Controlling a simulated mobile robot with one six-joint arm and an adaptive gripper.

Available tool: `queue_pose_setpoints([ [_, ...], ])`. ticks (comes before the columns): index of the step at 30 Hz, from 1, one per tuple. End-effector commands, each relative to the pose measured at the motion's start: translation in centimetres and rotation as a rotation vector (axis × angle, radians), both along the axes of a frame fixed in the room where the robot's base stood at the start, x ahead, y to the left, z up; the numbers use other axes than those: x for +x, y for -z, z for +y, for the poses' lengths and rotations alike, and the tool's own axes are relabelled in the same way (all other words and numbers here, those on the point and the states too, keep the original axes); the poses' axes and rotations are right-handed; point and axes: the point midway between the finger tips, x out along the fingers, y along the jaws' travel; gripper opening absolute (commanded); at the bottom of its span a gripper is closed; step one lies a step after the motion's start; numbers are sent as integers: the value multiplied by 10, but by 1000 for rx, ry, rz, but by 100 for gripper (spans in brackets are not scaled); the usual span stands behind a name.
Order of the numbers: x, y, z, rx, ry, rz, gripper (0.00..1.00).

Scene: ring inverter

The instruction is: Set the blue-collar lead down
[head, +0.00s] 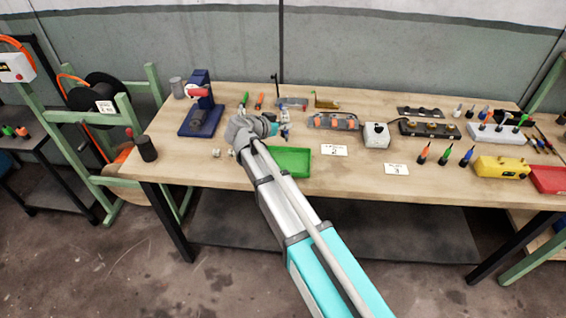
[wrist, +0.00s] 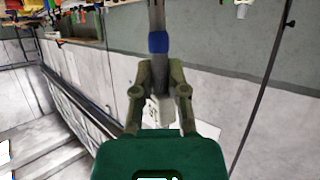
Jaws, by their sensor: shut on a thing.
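In the wrist view my gripper (wrist: 160,75) is shut on the blue-collar lead (wrist: 158,42). The lead is a grey shaft with a blue band, and it sticks out beyond the fingertips. A pale block-like part shows between the fingers. In the head view my gripper (head: 283,122) is over the workbench, just behind the green tray. A small bit of blue shows at the fingertips there. The rest of the lead is too small or hidden to make out.
The green tray (head: 290,163) lies at the bench's front edge, partly behind my arm. A blue press (head: 200,115) stands to the left. A grey box (head: 376,135), white cards (head: 333,150) and several upright coloured plugs (head: 445,154) are to the right. Bare wood (head: 185,160) shows at front left.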

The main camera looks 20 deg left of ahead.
Motion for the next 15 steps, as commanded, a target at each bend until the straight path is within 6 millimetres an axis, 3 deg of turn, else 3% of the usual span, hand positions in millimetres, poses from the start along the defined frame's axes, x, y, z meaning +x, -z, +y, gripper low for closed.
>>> queue_pose_setpoints([
  [15, -94, -11, -42, 53, -22, 28, 0],
])
